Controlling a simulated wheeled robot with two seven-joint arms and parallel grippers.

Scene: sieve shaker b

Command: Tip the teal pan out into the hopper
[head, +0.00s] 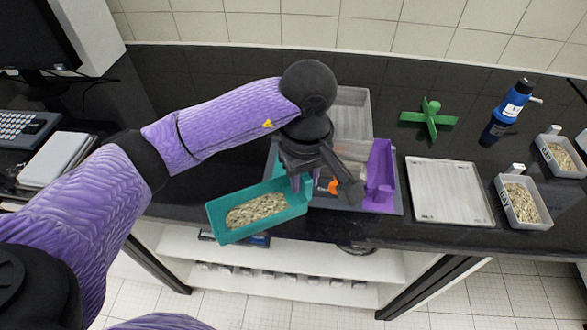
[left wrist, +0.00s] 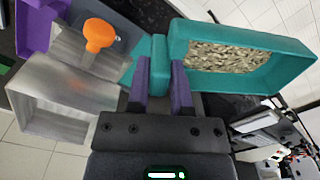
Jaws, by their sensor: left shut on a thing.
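The teal pan (head: 265,228) holds a layer of pale grainy material and hangs out over the counter's front edge, roughly level. My left gripper (head: 300,183) is shut on the handle at the pan's right end. In the left wrist view the fingers (left wrist: 162,70) pinch that handle, and the pan (left wrist: 235,36) is at upper right. A grey metal open-ended box (left wrist: 65,108) with an orange knob (left wrist: 99,35) is at left there, probably the hopper; in the head view my gripper and wrist partly hide that area. My right gripper is not in view.
A purple part (head: 381,172) stands right of my gripper. Further right are a flat grey plate (head: 447,190), a green cross (head: 430,120), a blue-black bottle (head: 508,112) and white grain-filled bins (head: 523,205). A keyboard (head: 25,128) is at left. White shelves (head: 290,262) are below the counter.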

